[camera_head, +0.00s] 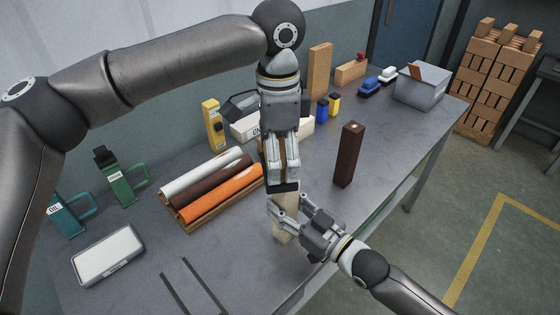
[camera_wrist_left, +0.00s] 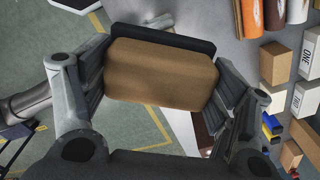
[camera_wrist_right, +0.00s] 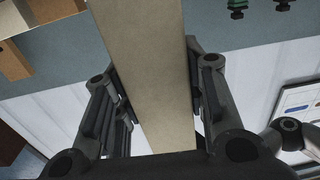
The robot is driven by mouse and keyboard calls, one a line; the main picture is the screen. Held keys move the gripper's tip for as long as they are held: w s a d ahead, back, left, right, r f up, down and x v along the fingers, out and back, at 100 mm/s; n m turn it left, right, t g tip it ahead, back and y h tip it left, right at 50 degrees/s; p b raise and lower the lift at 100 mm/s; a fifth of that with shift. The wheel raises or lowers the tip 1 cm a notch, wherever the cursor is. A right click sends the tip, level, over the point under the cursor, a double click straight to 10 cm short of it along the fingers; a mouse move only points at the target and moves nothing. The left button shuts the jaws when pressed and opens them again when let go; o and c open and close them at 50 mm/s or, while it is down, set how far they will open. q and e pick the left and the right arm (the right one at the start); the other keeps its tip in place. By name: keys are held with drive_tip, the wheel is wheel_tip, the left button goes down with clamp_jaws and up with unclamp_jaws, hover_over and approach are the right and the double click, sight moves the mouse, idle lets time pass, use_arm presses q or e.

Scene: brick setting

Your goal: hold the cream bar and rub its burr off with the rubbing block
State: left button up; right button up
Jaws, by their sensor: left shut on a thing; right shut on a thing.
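My left gripper (camera_head: 281,176) points down above the table and is shut on the rubbing block. The block (camera_wrist_left: 160,72) is tan with a black pad (camera_wrist_left: 165,38), which also shows as a dark strip in the head view (camera_head: 284,187). My right gripper (camera_head: 290,208) comes in from the lower right and is shut on the cream bar (camera_head: 284,228), which stands about upright. The bar also shows between the fingers in the right wrist view (camera_wrist_right: 150,70). The pad is right at the bar's top; I cannot tell if they touch. The burr is not visible.
A dark brown bar (camera_head: 348,158) stands on the table (camera_head: 330,205) to the right. Coloured rolls (camera_head: 215,185) in a wooden rack lie to the left, with a white-topped case (camera_head: 108,254) nearer. Boxes stand behind my left gripper. A grey bin (camera_head: 420,88) is at the far right.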

use_arm(q)
drive_tip(key=shift+r, duration=2.45)
drive_tip(key=shift+f, duration=0.2)
drive_tip(key=shift+f, duration=3.45)
drive_tip(key=shift+w+d+f, duration=0.15)
drive_tip(key=shift+f, duration=0.35)
drive_tip(key=shift+c, duration=0.3)
drive_tip(key=shift+w+d+f, duration=0.15)
drive_tip(key=shift+w+d, duration=0.05)
drive_tip(key=shift+w, duration=0.05)
drive_tip(key=shift+w+d, duration=1.1)
drive_tip(key=shift+w, duration=0.05)
drive_tip(key=shift+s+a+f, duration=0.1)
drive_tip(key=shift+s+a, duration=0.1)
drive_tip(key=shift+a, duration=0.05)
drive_tip(key=shift+s+a+r, duration=0.15)
drive_tip(key=shift+s+a, duration=0.45)
drive_tip(key=shift+s, duration=0.1)
drive_tip(key=shift+s+a+r, duration=0.1)
drive_tip(key=shift+s+a, duration=0.5)
drive_tip(key=shift+s, duration=0.05)
drive_tip(key=shift+r, duration=4.05)
